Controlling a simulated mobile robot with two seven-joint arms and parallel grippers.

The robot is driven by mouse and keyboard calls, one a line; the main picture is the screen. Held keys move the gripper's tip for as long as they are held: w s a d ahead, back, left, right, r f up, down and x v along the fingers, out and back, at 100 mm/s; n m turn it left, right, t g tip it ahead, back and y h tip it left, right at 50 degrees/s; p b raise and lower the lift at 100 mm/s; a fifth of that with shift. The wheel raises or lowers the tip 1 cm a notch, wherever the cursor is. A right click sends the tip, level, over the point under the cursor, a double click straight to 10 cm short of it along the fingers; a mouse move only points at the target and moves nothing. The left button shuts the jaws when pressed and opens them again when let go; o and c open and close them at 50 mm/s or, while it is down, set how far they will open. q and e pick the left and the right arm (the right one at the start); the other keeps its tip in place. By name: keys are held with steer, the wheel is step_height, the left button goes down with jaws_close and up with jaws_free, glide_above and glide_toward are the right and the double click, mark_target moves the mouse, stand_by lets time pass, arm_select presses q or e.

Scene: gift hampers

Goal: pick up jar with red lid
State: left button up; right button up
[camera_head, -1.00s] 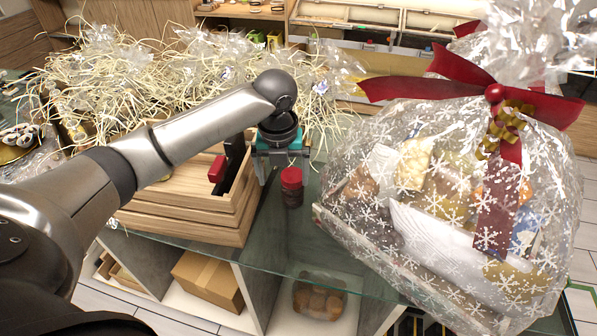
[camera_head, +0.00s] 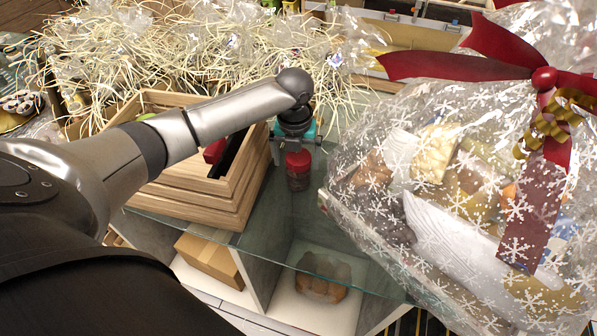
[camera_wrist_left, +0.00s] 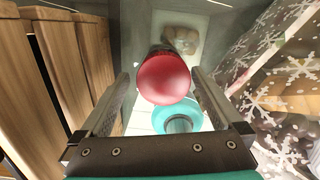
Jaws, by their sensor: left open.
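The jar with the red lid (camera_head: 298,172) stands upright on the glass shelf top, between the wooden crate and the wrapped hamper. My left gripper (camera_head: 296,152) is right at the jar from above and behind, its fingers pointing down. In the left wrist view the red lid (camera_wrist_left: 166,78) lies between the two open fingers (camera_wrist_left: 160,90), with a gap on each side. The lid hides most of the jar body in that view. My right gripper is not in view.
The wooden crate (camera_head: 222,205) stands close on the left of the jar. The snowflake-wrapped hamper (camera_head: 400,215) with a red bow stands on the right. Straw filling (camera_head: 190,55) spreads behind. A cardboard box (camera_head: 208,262) sits below the glass (camera_head: 285,225).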

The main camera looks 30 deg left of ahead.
arm_select(q)
steer(key=f, duration=0.1)
steer(key=f+b, duration=0.1)
steer(key=f, duration=0.1)
steer(key=w+f, duration=0.1)
steer(key=f, duration=0.1)
steer(key=shift+f, duration=0.15)
jaws_close()
stand_by(0.7)
